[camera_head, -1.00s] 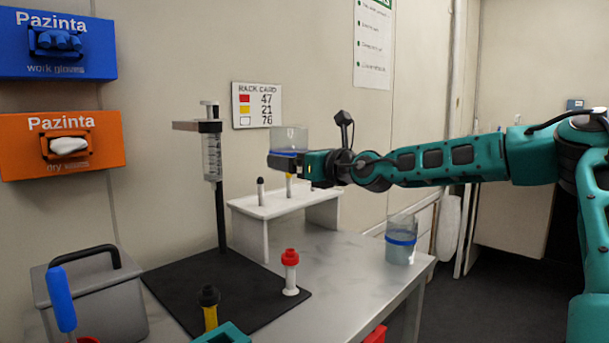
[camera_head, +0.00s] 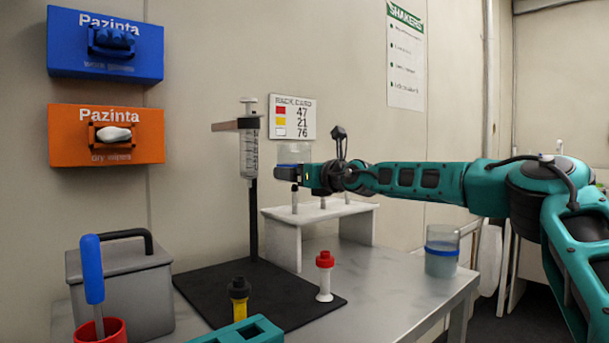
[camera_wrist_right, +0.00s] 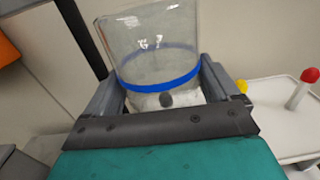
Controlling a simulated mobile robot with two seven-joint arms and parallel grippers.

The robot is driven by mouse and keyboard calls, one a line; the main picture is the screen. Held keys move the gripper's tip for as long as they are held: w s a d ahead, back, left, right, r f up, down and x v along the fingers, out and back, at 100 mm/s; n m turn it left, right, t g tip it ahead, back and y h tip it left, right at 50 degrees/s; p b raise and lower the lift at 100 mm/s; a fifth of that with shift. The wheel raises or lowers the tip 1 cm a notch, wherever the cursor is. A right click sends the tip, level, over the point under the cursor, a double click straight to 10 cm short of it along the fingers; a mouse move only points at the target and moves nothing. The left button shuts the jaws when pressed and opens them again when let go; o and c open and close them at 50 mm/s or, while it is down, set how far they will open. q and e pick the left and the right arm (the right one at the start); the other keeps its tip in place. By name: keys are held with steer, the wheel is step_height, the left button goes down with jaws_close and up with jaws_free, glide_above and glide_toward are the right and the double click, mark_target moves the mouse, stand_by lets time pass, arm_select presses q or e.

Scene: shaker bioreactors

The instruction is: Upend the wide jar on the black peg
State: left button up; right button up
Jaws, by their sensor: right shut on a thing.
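My right gripper (camera_head: 287,173) is shut on a clear wide jar (camera_head: 294,152) with a blue band. The right wrist view shows the jar (camera_wrist_right: 150,45) between both fingers, slightly tilted in that picture. I cannot tell which end is open. In the head view the jar is just above a dark-tipped peg (camera_head: 294,198), the leftmost on a white rack, apparently the black peg. In the wrist view a dark round tip (camera_wrist_right: 166,100) shows at the jar's lower part, apparently through the glass.
The rack (camera_head: 282,240) also bears a yellow-topped peg (camera_wrist_right: 242,86) and a red-topped peg (camera_wrist_right: 308,77). A syringe stand (camera_head: 253,205) rises left of the jar. A second blue-banded jar (camera_head: 441,262) stands at the table's right. A grey box (camera_head: 125,290) stands left.

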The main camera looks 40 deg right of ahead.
mark_target(299, 215)
step_height(299, 215, down, 3)
steer(key=shift+r+b, duration=0.1)
steer(key=shift+b, duration=0.85)
steer(key=shift+f, duration=0.4)
step_height(299, 215, down, 2)
steer(key=shift+f, duration=0.2)
arm_select(q)
steer(key=shift+w+d+f+h, duration=0.3)
steer(key=shift+d+f, duration=0.2)
steer(key=shift+d, duration=0.05)
arm_select(e)
steer(key=shift+f, duration=0.8)
